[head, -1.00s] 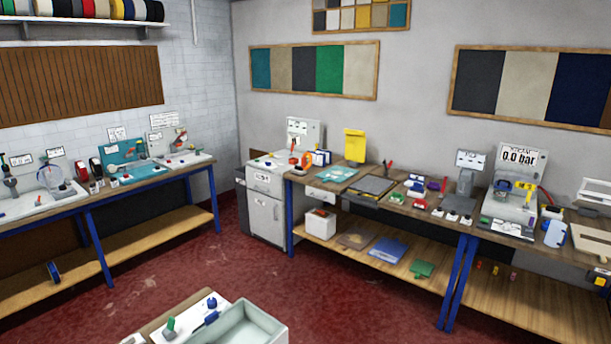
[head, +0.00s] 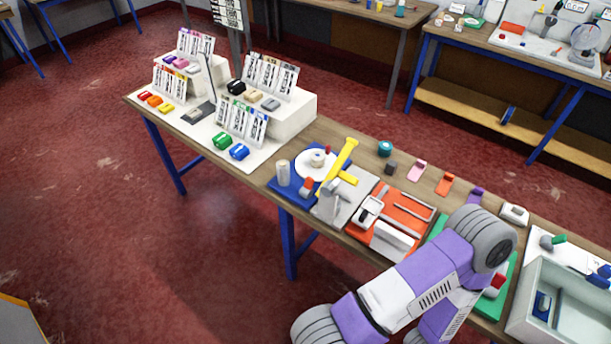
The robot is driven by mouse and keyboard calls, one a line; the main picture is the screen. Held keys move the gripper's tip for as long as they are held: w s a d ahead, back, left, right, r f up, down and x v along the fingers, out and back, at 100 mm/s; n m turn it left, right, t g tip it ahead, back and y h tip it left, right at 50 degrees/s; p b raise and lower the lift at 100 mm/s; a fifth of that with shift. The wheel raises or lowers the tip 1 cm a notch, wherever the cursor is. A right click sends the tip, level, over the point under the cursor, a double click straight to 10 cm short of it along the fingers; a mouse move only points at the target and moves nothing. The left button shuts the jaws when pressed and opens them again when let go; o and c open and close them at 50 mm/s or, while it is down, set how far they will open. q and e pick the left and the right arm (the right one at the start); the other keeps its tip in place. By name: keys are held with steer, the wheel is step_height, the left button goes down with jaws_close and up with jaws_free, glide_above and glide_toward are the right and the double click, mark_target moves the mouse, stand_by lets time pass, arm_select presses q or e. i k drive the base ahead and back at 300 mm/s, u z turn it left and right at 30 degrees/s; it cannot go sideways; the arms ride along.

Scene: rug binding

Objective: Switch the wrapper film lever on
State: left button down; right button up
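No part is clearly recognisable as the wrapper film lever. A blue-based device (head: 284,186) on the long wooden bench carries a white disc (head: 309,165), a pale upright cylinder (head: 283,172) and a small red part (head: 308,185); it may be the wrapper. Beside it, a grey-plate device (head: 328,211) has a long yellow lever-like bar (head: 345,158) tilted upward. The on or off position of any lever cannot be read. A purple and white arm of mine crosses the lower right in front of the bench. Neither gripper shows.
An orange-based device (head: 408,208) and a partly hidden green board (head: 511,283) sit right of the grey plate. A pale open tray (head: 570,325) is at lower right. Display stands (head: 290,113) with coloured pieces fill the bench's left end. Red floor in front is clear.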

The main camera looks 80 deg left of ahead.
mark_target(308, 183)
steer(key=u, duration=2.8)
